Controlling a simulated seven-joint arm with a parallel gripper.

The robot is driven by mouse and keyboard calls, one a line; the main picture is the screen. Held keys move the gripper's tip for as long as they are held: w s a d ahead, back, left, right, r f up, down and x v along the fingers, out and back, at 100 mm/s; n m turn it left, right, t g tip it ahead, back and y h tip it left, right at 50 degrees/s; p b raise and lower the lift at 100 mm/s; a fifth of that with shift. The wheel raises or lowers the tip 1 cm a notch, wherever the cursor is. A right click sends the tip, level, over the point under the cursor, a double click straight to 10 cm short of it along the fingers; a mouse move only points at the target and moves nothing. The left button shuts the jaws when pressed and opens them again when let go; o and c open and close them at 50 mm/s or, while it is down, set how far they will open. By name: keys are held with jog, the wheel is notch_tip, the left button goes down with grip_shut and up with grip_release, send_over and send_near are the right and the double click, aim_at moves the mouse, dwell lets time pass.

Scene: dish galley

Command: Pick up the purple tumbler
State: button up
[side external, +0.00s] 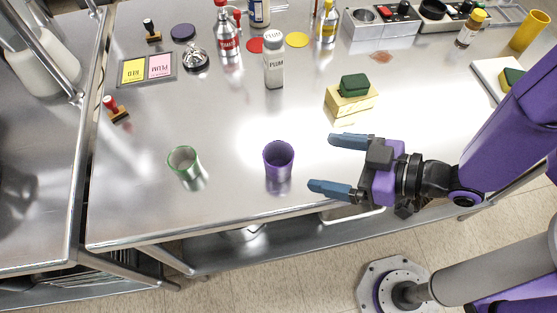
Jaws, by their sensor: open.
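The purple tumbler (279,161) stands upright on the steel counter, near its front edge, in the side external view. My gripper (322,163) is to the right of the tumbler, with its two blue fingers spread wide and pointing left towards it. The fingertips are apart from the tumbler and nothing is between them. How high the gripper is above the counter is hard to tell from this one view.
A green tumbler (184,162) stands to the left. A green-topped yellow block (351,97) and a labelled grey bottle (274,62) stand farther back. The counter between the two tumblers is clear.

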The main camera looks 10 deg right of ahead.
send_near(266, 151)
jog(key=shift+f+x, duration=0.2)
jog(key=shift+x, duration=0.8)
jog(key=shift+f+x, duration=0.2)
jog(key=shift+x, duration=3.3)
jog(key=shift+r, duration=0.15)
jog(key=c, duration=1.1)
jog(key=shift+r, duration=0.2)
